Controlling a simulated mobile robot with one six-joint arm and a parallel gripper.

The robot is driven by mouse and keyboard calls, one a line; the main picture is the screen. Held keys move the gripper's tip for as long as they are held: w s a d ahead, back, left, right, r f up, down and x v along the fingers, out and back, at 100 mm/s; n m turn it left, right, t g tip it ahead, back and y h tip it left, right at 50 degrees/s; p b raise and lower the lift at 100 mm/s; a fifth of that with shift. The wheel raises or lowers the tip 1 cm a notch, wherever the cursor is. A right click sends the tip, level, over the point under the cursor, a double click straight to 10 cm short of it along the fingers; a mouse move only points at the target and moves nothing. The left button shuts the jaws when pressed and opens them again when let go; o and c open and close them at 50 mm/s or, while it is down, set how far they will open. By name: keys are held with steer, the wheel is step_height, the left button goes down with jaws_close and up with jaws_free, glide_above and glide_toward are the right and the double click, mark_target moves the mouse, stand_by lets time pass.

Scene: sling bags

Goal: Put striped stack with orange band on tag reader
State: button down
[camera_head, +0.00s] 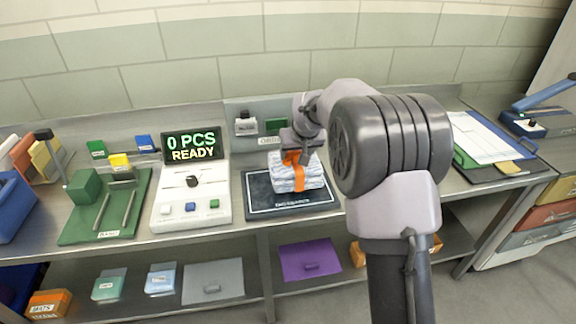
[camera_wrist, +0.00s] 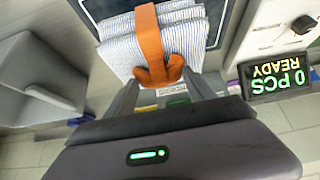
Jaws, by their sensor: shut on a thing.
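The striped stack (camera_head: 307,176) is folded white cloth with thin blue-grey stripes and an orange band (camera_head: 298,178) around it. It is at the black tag reader mat (camera_head: 253,197), over its middle; whether it rests on the mat or hangs just above I cannot tell. My gripper (camera_head: 292,156) is above the stack, shut on the top of the orange band. In the wrist view the fingers close on a pinched orange loop (camera_wrist: 158,72), with the striped stack (camera_wrist: 196,38) beyond it.
A white console (camera_head: 192,207) with a display reading "0 PCS READY" (camera_head: 193,146) stands left of the mat. A green board with two rails (camera_head: 80,225) is farther left. A clipboard with papers (camera_head: 480,138) lies at right. A lower shelf holds a purple sheet (camera_head: 310,259).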

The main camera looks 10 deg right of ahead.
mark_target(289, 159)
steer(key=shift+w+a, duration=0.2)
steer(key=shift+a, duration=0.3)
steer(key=shift+w+a, duration=0.2)
steer(key=shift+a, duration=0.25)
steer(key=f+b, duration=0.1)
steer(key=f, duration=0.1)
steer(key=f+b, duration=0.1)
steer(key=f, duration=0.1)
steer(key=shift+w+a, duration=0.1)
steer(key=shift+a, duration=0.1)
steer(key=shift+r, duration=0.2)
steer(key=shift+f, duration=0.1)
steer(key=shift+c, duration=1.6)
jaws_free()
